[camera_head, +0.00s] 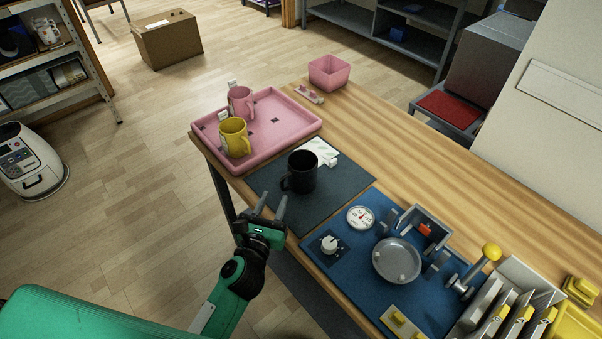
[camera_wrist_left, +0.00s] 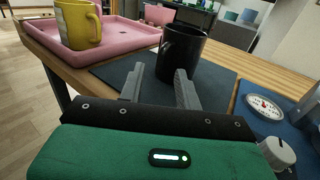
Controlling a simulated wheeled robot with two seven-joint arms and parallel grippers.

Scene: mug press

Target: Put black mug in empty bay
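The black mug (camera_head: 301,172) stands upright on the dark mat (camera_head: 338,199) on the table. Its handle faces left, toward my gripper. My left gripper (camera_head: 270,206) is open and empty at the table's front edge, just short of the mug. In the left wrist view the mug (camera_wrist_left: 181,54) is ahead of the two open fingers (camera_wrist_left: 159,82), apart from them. The pink tray (camera_head: 295,113) holds a yellow mug (camera_head: 234,138) and a pink mug (camera_head: 241,102); its front right part is bare. My right gripper is not in view.
A white card-like item (camera_head: 322,151) lies behind the black mug. To the right, a blue mat (camera_head: 350,262) carries a dial gauge (camera_head: 360,217), a knob (camera_head: 329,244) and a press with a round plate (camera_head: 397,261). A pink bowl (camera_head: 329,73) stands at the back.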

